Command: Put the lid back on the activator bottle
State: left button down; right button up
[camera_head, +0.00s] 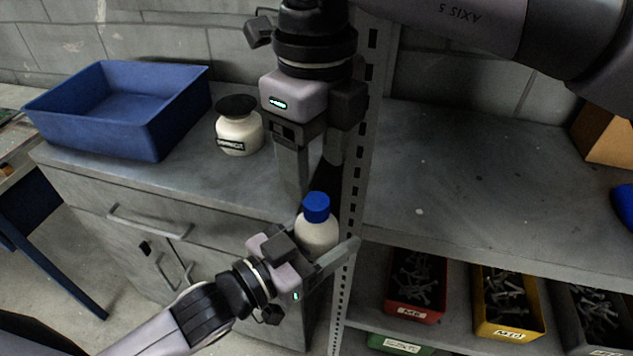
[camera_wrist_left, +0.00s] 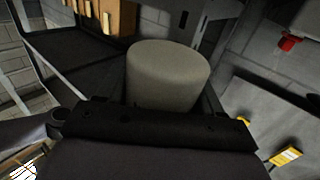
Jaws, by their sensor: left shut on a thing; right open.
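A white bottle (camera_head: 317,232) with a blue lid (camera_head: 316,206) on its top stands roughly upright between the fingers of my left gripper (camera_head: 320,256), which is shut on it. I cannot tell whether the lid is screwed tight. In the left wrist view a pale rounded cylinder, the bottle (camera_wrist_left: 167,75), sits between the fingers. My right gripper (camera_head: 314,182) is open and points down, with its fingertips just above and behind the blue lid. It holds nothing that I can see.
A blue bin (camera_head: 110,140) and a white jar with a black lid (camera_head: 238,130) stand on the grey cabinet top at left. A perforated metal post (camera_head: 356,190) rises close beside the grippers. Red (camera_head: 413,300) and yellow (camera_head: 507,318) bolt bins sit on the lower right shelf.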

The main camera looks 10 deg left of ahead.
notch_tip(320, 180, up, 6)
jog(key=shift+r, duration=0.25)
dwell(0.5)
